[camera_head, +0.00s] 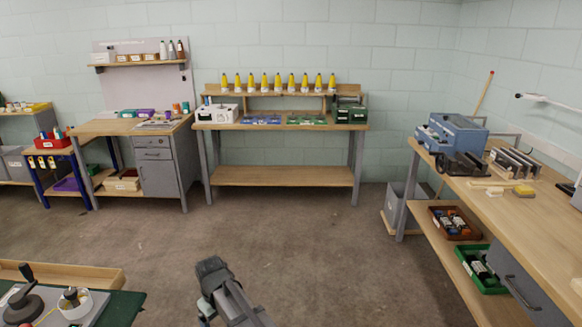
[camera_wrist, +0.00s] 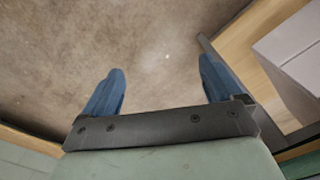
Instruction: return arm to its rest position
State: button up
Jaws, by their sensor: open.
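My gripper (camera_wrist: 160,78) shows in the wrist view with its two blue fingers spread wide apart. Nothing is between the fingers; only bare brown floor (camera_wrist: 150,35) shows past them. In the head view, a grey part of my arm (camera_head: 225,290) rises from the bottom edge, left of centre. The fingers cannot be made out there.
A green-topped bench (camera_head: 125,305) with a wooden rim stands at lower left. A back table (camera_head: 280,125) holds yellow cones. The floor between is clear.

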jog(key=s+d+f+m, duration=0.1)
jog(key=d+f+m, duration=0.25)
jog(key=d, duration=0.95)
jog(key=s+d+f+m, duration=0.2)
jog(key=d+f+m, duration=0.15)
jog(key=d, duration=0.95)
jog(key=s+d+f+m, duration=0.1)
jog(key=d+f+m, duration=0.3)
jog(key=d, duration=0.9)
jog(key=s+f+g, duration=0.3)
jog(key=s+f, duration=0.7)
jog(key=s, duration=0.4)
jog(key=s+f+g, duration=0.3)
jog(key=s+f, duration=0.8)
jog(key=s, duration=0.4)
jog(key=shift+s+n+g, duration=0.2)
jog(key=shift+n+g, duration=0.1)
jog(key=shift+g, duration=0.1)
